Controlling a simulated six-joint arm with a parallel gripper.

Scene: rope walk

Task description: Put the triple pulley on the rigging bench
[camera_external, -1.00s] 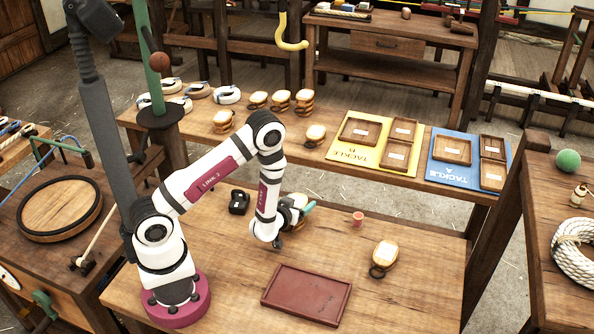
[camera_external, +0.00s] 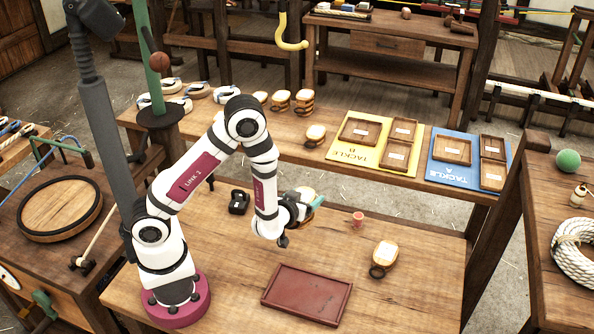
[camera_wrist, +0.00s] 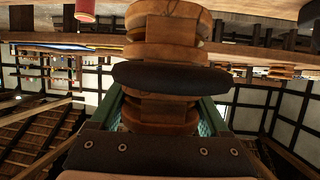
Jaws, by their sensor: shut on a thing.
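My gripper (camera_external: 313,204) is shut on a wooden pulley (camera_external: 306,191), above the table where my arm stands. In the wrist view the pulley (camera_wrist: 165,55) shows several stacked tan cheeks and a dark band, between my green fingers (camera_wrist: 165,112). It looks like the triple pulley; the fingers and dark band hide part of it. Which surface is the rigging bench is not labelled; the near wooden table (camera_external: 225,290) holds a red-brown tray (camera_external: 306,294), and a long bench (camera_external: 330,165) runs behind it.
Another pulley (camera_external: 386,254) with a dark ring lies right of the tray. A small red spool (camera_external: 358,220) and a black block (camera_external: 239,202) stand nearby. The back bench carries several pulleys, a yellow board (camera_external: 345,154) and a blue board (camera_external: 440,175) with small trays.

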